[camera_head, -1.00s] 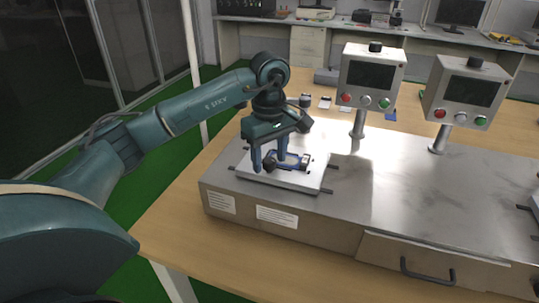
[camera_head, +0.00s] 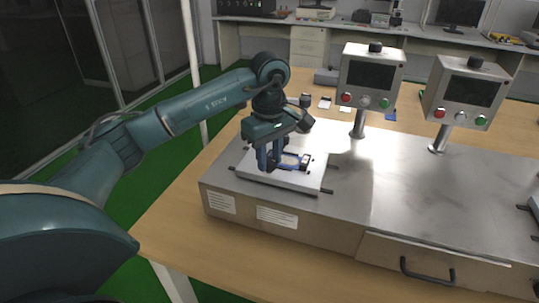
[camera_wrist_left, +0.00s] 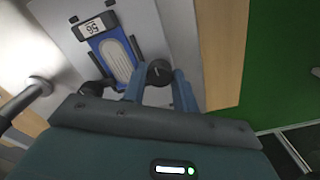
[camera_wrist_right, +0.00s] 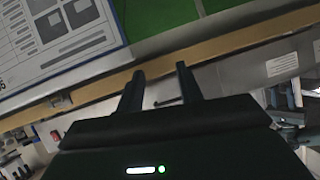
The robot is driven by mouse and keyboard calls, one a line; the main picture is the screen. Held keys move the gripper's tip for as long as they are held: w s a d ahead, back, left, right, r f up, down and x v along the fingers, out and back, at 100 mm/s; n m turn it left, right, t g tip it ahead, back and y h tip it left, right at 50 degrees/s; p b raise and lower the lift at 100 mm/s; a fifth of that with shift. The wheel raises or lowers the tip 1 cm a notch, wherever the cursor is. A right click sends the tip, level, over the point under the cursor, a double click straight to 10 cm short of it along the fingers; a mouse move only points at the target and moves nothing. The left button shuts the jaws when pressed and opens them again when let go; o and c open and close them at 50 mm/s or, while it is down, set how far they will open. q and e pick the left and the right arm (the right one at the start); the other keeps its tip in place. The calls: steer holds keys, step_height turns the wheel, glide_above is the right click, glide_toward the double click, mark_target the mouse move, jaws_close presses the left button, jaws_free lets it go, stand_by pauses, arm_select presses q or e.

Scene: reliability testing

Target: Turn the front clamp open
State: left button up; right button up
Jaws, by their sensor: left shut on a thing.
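The front clamp (camera_wrist_left: 159,72) shows a round black knob in the left wrist view, at the edge of a blue device. My left gripper (camera_head: 269,166) is shut on this knob, with one blue finger on each side of it in the left wrist view (camera_wrist_left: 158,82). In the head view the fingers hide the clamp. The blue device (camera_wrist_left: 103,57) has a pale ribbed middle and a small display. It lies on a light plate (camera_head: 310,185). A second dark clamp part (camera_wrist_left: 95,88) is partly hidden by my gripper. My right gripper (camera_wrist_right: 160,82) is open and empty.
The plate sits on a metal test bench (camera_head: 360,205) on a wooden table (camera_head: 165,215). Two control boxes (camera_head: 372,78) (camera_head: 468,92) with buttons stand on posts to the right. The bench between plate and posts is mostly clear. A printed panel (camera_wrist_right: 55,40) is near my right gripper.

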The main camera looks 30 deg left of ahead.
arm_select(q)
steer(key=n, duration=0.4)
steer(key=shift+n, duration=0.3)
steer(key=n, duration=0.4)
steer(key=shift+p, duration=0.4)
steer(key=n, duration=0.5)
steer(key=shift+w+n+p, duration=0.1)
steer(key=shift+n+p, duration=0.35)
steer(key=shift+n, duration=1.35)
steer(key=o, duration=1)
steer(key=shift+c, duration=0.2)
steer(key=shift+r, duration=0.1)
